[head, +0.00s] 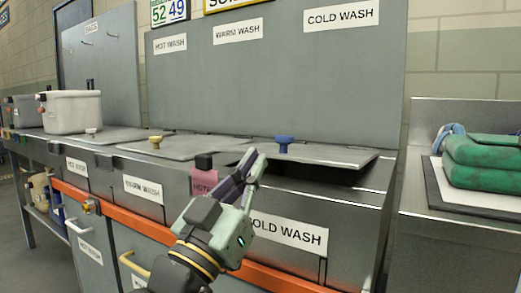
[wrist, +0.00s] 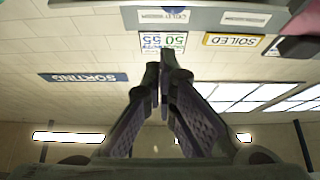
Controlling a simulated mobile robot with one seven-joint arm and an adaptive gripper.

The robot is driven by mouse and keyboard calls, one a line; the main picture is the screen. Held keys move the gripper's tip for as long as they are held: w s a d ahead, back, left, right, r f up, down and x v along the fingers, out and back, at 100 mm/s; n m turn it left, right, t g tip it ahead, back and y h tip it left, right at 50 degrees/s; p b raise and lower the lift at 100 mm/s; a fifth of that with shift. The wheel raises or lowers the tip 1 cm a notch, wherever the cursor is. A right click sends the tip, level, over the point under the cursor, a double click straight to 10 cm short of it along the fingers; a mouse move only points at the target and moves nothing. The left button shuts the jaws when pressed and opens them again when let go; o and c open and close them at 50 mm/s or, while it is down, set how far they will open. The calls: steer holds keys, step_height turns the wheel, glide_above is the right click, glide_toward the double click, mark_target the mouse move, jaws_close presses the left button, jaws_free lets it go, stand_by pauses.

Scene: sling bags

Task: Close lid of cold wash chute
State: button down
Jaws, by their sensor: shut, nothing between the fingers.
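The cold wash chute lid (head: 325,154) is a grey metal flap with a blue knob (head: 284,143), in the right half of the head view. It is tilted slightly up, with a dark gap under its front and right edge. The cold wash label (head: 288,232) is on the counter front below it. My gripper (head: 253,163) is shut and empty, with its fingers pointing up at the front left of this lid. Whether they touch the lid I cannot tell. The wrist view shows the shut fingers (wrist: 162,68) against wall and ceiling, not the lid.
The warm wash lid (head: 180,147) with a yellow knob lies flat to the left. A black knob over a pink tag (head: 204,172) stands close to my fingers. A white bin (head: 72,112) is at far left. Folded green cloth (head: 485,160) lies on the right counter.

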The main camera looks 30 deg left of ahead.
steer(key=a+r+g+p, duration=0.8)
steer(key=r+g+p, duration=0.3)
steer(key=p, duration=2.4)
steer(key=x, duration=0.3)
steer(key=f+p+x, duration=0.1)
steer(key=x, duration=0.3)
steer(key=p+x, duration=0.1)
steer(key=x, duration=0.2)
steer(key=shift+d+f, duration=0.1)
steer(key=shift+f, duration=0.25)
steer(key=shift+f+t+p, duration=0.3)
steer(key=shift+f+p, duration=0.1)
steer(key=shift+f, duration=0.5)
